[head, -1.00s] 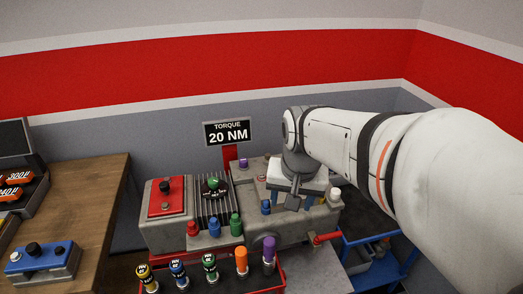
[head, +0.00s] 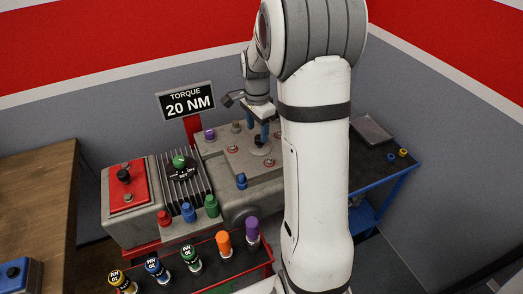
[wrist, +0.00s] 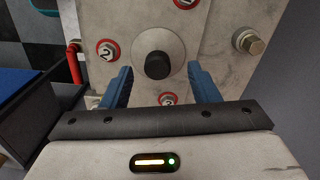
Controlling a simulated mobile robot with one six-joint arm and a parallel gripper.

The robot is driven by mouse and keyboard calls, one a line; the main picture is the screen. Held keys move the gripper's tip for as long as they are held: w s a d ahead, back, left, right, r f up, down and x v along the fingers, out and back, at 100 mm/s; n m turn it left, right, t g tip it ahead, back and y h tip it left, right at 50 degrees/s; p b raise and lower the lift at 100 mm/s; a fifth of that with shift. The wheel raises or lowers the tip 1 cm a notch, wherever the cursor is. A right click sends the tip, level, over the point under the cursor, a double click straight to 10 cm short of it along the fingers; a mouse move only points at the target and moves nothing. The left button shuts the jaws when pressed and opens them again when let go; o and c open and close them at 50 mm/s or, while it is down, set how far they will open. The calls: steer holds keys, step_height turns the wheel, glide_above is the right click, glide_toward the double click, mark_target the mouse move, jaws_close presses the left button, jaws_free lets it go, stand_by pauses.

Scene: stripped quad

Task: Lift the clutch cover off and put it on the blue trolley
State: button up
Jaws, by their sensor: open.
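The clutch cover (head: 240,160) is a pale grey plate on top of the engine block. In the wrist view the cover (wrist: 212,30) fills the upper middle, with a round black knob (wrist: 158,66) at its centre and red-ringed numbered spots around it. My gripper (head: 262,132) is above the cover, pointing down, its blue fingers open. In the wrist view the fingers (wrist: 161,76) stand to either side of the knob, with a gap to each. The blue trolley (head: 392,178) stands at the right, with a dark top and blue frame. My arm hides part of the cover and trolley.
A grey tray (head: 372,130) and small coloured rings (head: 397,154) lie on the trolley's top; its middle is clear. A torque sign (head: 187,102) stands behind the block. Coloured sockets (head: 225,243) stand in a red-edged tray in front. A wooden bench (head: 40,200) is at left.

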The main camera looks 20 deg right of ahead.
mark_target(259, 137)
steer(key=f, duration=0.2)
steer(key=f+p, duration=0.1)
steer(key=f, duration=0.1)
steer(key=shift+s+d+f, duration=0.1)
steer(key=shift+d+f, duration=0.1)
steer(key=shift+f, duration=0.05)
jaws_close()
stand_by(0.4)
